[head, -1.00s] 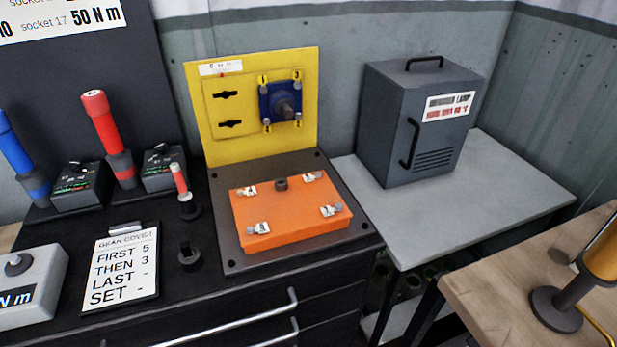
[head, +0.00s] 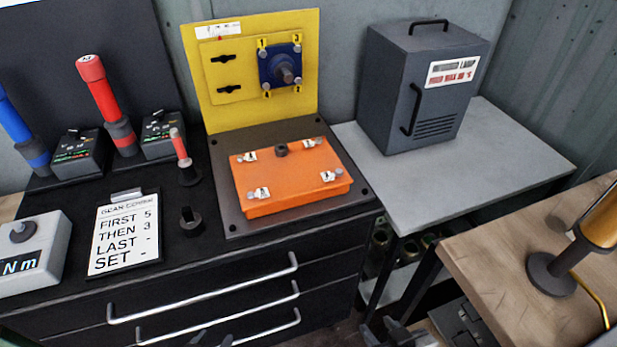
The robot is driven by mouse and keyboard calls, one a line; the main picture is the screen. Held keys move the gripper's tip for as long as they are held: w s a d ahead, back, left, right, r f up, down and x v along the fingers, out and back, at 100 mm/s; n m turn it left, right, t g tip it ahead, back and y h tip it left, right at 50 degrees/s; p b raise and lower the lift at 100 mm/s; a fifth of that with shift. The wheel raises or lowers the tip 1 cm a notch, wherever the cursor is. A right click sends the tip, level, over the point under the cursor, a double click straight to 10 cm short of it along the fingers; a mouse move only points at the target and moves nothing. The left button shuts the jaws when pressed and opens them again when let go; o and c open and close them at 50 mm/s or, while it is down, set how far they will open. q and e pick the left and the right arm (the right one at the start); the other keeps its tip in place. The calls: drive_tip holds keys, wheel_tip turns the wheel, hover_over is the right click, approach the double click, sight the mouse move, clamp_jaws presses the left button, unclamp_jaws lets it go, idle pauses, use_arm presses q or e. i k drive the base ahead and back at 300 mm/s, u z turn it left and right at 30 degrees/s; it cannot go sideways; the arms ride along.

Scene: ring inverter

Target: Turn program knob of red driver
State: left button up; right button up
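The red driver (head: 103,95) stands upright, tilted slightly, in its holder at the back of the black bench. Just right of its base is a dark control box (head: 162,138) with a small lit display, and a black knob (head: 157,116) on its top. The display text is too small to read. My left gripper (head: 210,341) barely shows at the bottom edge, well below and in front of the driver. My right gripper (head: 398,333) shows at the bottom edge, right of the drawers. Both are mostly cut off, so their opening is unclear. Neither touches the box.
A blue driver (head: 22,140) and a second control box (head: 78,157) stand left. A short red-handled tool (head: 181,150), a black socket (head: 190,220), a sign (head: 125,235) and an orange cover (head: 290,178) occupy the bench. Drawer handles (head: 205,288) project in front.

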sight(159, 114)
drive_tip(key=u, duration=0.75)
